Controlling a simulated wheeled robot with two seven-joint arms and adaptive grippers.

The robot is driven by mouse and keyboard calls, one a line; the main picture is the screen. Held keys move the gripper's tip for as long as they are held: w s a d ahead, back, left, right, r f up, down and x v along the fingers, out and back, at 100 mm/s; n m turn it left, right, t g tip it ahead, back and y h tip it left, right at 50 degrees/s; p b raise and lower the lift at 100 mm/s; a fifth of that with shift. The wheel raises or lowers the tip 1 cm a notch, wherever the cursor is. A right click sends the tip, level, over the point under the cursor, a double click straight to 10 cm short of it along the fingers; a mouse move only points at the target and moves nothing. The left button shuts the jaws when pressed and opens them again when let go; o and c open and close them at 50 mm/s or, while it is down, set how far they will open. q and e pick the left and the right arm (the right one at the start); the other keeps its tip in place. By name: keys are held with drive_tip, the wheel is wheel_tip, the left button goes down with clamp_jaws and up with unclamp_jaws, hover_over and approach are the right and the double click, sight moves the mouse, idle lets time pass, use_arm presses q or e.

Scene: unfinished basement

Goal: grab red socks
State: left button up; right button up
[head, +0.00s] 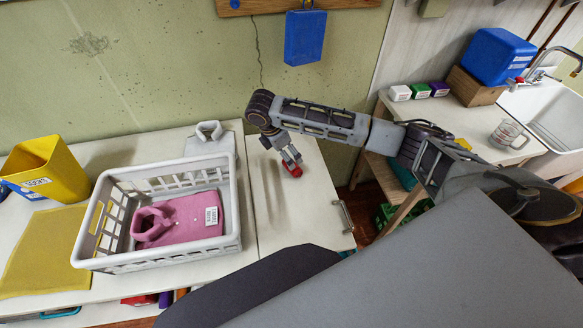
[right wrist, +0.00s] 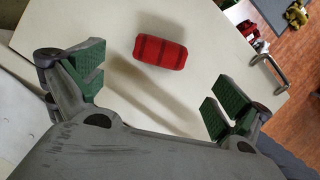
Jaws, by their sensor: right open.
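The red socks (right wrist: 161,52) show as a rolled red bundle with dark stripes in the right wrist view, lying on a pale board. In the head view the red socks (head: 292,169) are a small red patch just below my right gripper (head: 290,158). In the right wrist view my right gripper (right wrist: 150,92) is open, with its green-padded fingers spread wide. The socks lie ahead of the fingers, between their lines and nearer the left one, with nothing gripped. My left gripper is not in view.
A white basket (head: 240,232) holding a folded pink shirt (head: 190,218) stands left of the socks. A grey folded garment (head: 210,140) lies behind it. A yellow bin (head: 45,170) is at the far left. A metal handle (right wrist: 268,66) sits at the board's right edge.

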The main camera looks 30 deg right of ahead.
drive_tip(key=shift+x, duration=1.75)
drive_tip(key=shift+x, duration=2.6)
drive_tip(key=shift+d, duration=0.15)
drive_tip(key=shift+r, duration=0.1)
drive_tip(key=c, duration=1.1)
drive_tip(key=shift+r, duration=5)
